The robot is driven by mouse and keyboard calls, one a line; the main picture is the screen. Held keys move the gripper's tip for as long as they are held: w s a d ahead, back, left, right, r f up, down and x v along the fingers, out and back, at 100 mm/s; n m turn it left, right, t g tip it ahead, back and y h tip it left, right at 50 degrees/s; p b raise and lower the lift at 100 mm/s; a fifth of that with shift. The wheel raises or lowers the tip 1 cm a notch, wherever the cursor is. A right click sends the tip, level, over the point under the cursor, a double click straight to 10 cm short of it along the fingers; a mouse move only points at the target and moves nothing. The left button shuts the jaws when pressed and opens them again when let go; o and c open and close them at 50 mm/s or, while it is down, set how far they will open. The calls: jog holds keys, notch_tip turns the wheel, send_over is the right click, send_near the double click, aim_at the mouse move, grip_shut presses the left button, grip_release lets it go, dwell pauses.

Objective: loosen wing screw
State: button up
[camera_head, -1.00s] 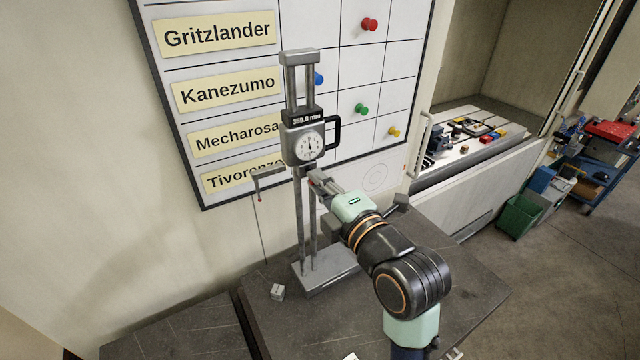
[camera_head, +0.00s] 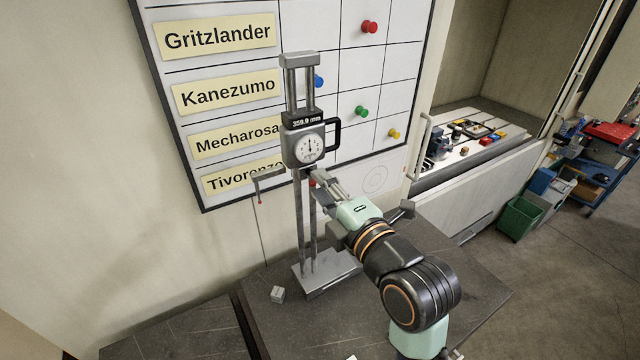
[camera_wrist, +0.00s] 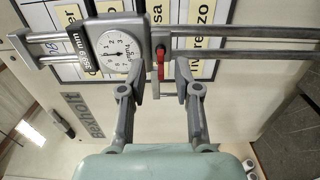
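The height gauge (camera_head: 304,145) stands upright on the dark table, with a dial and a readout on its slider. A small red part, seemingly the wing screw (camera_wrist: 160,64), shows below the dial; it also shows in the head view (camera_head: 312,183), partly hidden by my gripper. My gripper (camera_wrist: 159,72) is open, with one finger on each side of the red screw. Gaps are visible between the fingers and the screw. In the head view my gripper (camera_head: 321,181) points at the gauge's columns just under the slider.
A small grey block (camera_head: 277,294) lies on the table (camera_head: 400,310) left of the gauge base. The gauge's thin scriber arm (camera_head: 268,177) sticks out to the left. A whiteboard (camera_head: 345,70) hangs close behind. The table's right side is clear.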

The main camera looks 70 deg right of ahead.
jog(key=v, duration=0.6)
jog(key=shift+s+a, duration=0.1)
dwell(0.3)
